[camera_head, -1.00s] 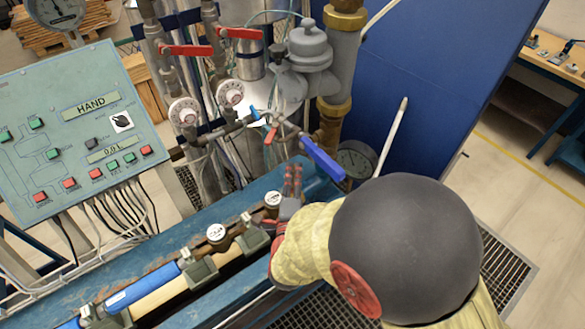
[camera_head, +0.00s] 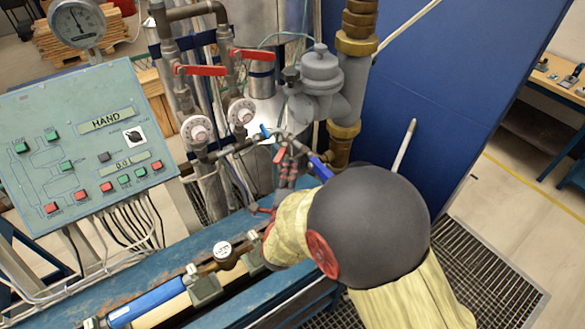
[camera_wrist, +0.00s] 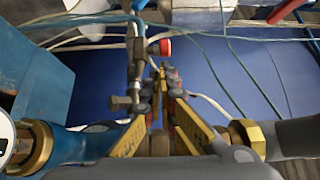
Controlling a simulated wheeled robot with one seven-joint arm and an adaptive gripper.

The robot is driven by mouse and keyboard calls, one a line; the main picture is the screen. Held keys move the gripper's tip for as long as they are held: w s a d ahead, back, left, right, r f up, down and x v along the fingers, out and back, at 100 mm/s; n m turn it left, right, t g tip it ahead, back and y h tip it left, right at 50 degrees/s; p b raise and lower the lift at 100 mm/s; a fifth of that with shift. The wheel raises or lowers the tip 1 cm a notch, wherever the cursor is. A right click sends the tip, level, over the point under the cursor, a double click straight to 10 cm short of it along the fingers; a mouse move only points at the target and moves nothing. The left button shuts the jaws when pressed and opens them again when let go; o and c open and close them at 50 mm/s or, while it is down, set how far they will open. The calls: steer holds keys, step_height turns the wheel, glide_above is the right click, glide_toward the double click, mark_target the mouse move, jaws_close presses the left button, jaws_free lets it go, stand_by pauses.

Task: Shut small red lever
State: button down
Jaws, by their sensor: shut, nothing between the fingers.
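The small red lever (camera_head: 280,155) hangs from the thin pipework below the grey meter in the head view. In the wrist view a red rounded end (camera_wrist: 165,47), likely this lever, shows just beyond the fingertips. My gripper (camera_head: 290,152) reaches up from my arm, with its tips just right of the lever in the head view. Its fingers (camera_wrist: 162,72) are together and empty in the wrist view. I cannot tell whether they touch the lever. My arm hides part of the pipe below.
Two larger red levers (camera_head: 200,70) (camera_head: 258,54) sit higher on the pipes. A blue handle (camera_head: 320,168) is close on the right of my fingers. A small blue lever (camera_head: 265,131) is above. The control panel (camera_head: 85,145) stands left, and a blue wall (camera_head: 430,80) behind.

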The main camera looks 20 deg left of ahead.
steer(key=shift+s+a+m+h+b, duration=0.1)
steer(key=shift+a+m+h+b, duration=0.2)
steer(key=shift+h+b, duration=0.2)
steer(key=shift+s+a+m+h+b, duration=0.15)
steer(key=shift+a+m+h+b, duration=0.25)
steer(key=shift+m+h+b, duration=0.55)
steer(key=a+m+h+b, duration=0.1)
steer(key=h, duration=0.1)
steer(key=a+m+h+b, duration=0.1)
steer(key=h, duration=0.1)
steer(key=a+m+h+b, duration=0.1)
steer(key=a+h+b, duration=0.1)
steer(key=shift+s+m+g+h, duration=0.15)
steer(key=shift+m+g+h, duration=0.1)
steer(key=shift+g, duration=0.15)
steer(key=shift+a, duration=0.1)
